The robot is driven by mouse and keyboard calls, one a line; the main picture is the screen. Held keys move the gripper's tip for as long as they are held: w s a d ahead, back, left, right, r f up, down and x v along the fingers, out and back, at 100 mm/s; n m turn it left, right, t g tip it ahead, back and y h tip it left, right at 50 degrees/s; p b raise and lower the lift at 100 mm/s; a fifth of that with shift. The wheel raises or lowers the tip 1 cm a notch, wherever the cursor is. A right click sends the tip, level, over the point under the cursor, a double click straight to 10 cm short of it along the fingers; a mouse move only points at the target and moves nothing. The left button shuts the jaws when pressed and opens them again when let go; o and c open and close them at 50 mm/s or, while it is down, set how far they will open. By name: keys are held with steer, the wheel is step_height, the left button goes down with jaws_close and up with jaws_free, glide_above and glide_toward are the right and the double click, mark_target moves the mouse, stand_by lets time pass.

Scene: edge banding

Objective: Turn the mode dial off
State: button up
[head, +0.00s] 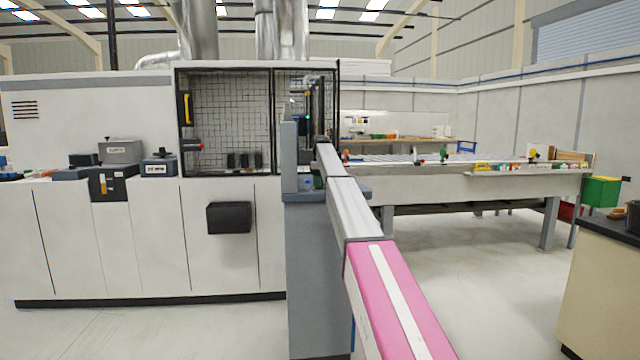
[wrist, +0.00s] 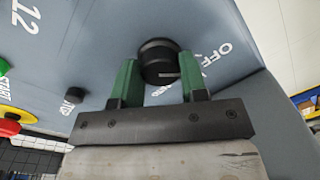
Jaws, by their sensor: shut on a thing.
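The mode dial (wrist: 160,57) is a round black knob on the grey control panel (wrist: 95,35) in the wrist view. A small pale mark shows on the knob's lower part. The white OFF lettering (wrist: 216,53) is printed to the right of the dial. My gripper (wrist: 160,75) has its two green fingers on either side of the dial and is shut on it. I cannot tell which setting the dial points to. In the head view my arm reaches to the grey panel post (head: 305,240), and the arm hides the dial and the fingers.
On the panel, a black knob or button (wrist: 74,95), a green button (wrist: 3,66) and a red stop button on yellow (wrist: 9,124) lie left of the dial. The white machine (head: 150,240) stands left of the post. A long table (head: 490,184) stands right, with clear floor before it.

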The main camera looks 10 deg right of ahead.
stand_by(0.4)
steer(key=o, duration=0.9)
step_height(320, 180, up, 11)
steer(key=shift+w+d+f, duration=0.1)
steer(key=shift+w, duration=0.05)
